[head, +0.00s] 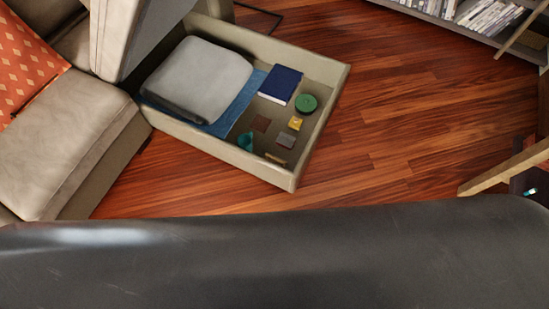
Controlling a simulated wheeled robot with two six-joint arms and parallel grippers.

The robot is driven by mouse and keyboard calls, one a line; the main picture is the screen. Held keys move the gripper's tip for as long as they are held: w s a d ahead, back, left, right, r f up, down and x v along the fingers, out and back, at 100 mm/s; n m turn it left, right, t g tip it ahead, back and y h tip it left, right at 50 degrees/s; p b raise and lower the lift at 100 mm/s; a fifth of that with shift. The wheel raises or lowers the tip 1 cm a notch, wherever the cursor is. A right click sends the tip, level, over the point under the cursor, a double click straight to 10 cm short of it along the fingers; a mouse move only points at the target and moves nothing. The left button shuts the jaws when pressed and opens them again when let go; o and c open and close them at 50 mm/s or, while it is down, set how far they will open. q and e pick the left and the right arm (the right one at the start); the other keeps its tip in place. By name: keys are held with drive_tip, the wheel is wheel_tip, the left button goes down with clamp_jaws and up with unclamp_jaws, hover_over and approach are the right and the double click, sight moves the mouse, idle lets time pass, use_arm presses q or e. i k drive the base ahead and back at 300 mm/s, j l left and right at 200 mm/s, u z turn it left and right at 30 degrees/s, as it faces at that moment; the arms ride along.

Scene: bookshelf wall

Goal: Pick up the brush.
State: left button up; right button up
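I cannot make out a brush for certain in the head view. Several small things lie in an open beige drawer (325,123) of the sofa: a teal cup-like thing (246,141), a small brown-orange piece (275,158), a grey block (286,141), a yellow piece (295,123), a flat brown square (262,123) and a round green thing (306,104). They are too small to tell whether one is a brush. Neither of my grippers is in view.
The drawer also holds a grey cushion (198,75), a blue cloth (240,103) and a dark blue book (280,84). The beige sofa (60,145) stands left; a bookshelf (480,22) is at the upper right. Wood floor (420,110) is clear between. A large dark surface fills the bottom.

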sight(274, 161)
drive_tip(key=u, duration=2.35)
drive_tip(key=z, duration=2.45)
drive_tip(key=i+l+u, duration=0.1)
drive_tip(key=l, duration=0.25)
drive_tip(key=i+l+u, duration=0.25)
drive_tip(key=l, duration=0.4)
drive_tip(key=i+l+u, duration=0.15)
drive_tip(key=l, duration=0.25)
drive_tip(key=i+l+u, duration=0.1)
drive_tip(key=l, duration=0.25)
